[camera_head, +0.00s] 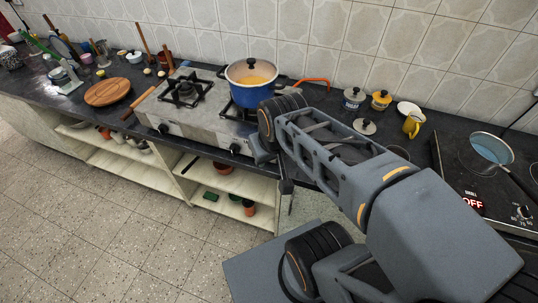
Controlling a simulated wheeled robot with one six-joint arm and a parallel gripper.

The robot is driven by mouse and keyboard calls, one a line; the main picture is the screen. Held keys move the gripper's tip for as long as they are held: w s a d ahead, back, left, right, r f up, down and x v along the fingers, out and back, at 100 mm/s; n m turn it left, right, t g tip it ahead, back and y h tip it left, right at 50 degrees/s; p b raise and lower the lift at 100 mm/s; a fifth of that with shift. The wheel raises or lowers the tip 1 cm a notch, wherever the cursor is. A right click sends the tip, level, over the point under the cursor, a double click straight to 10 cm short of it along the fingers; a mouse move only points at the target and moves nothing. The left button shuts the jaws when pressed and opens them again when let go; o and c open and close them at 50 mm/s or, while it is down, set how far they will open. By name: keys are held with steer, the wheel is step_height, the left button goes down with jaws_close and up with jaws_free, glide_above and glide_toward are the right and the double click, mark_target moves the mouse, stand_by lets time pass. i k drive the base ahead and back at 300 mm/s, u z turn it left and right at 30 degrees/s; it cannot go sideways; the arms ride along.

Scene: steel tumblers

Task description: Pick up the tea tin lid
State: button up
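A small round grey lid with a dark knob (365,126) lies on the dark counter, right of the stove and close behind my arm. It may be the tea tin lid; I cannot read any label on it. A grey tin with a dark-knobbed top (354,98) and a yellow tin with a dark-knobbed top (381,99) stand behind it near the wall. What seems to be my gripper (287,192) hangs below the counter's front edge, left of the lid and apart from it. Its fingers are too small and dark to tell open from shut.
A blue pot (252,90) stands on the stove (198,116). A white bowl (408,108) and a yellow mug (413,124) are right of the tins. A pan (491,149) sits on the hob at right. My arm hides part of the counter.

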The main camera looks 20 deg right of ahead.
mark_target(364, 126)
steer(key=z, duration=1.3)
steer(key=k, duration=0.4)
steer(key=z, duration=0.6)
steer(key=i, duration=0.75)
steer(key=u, duration=0.45)
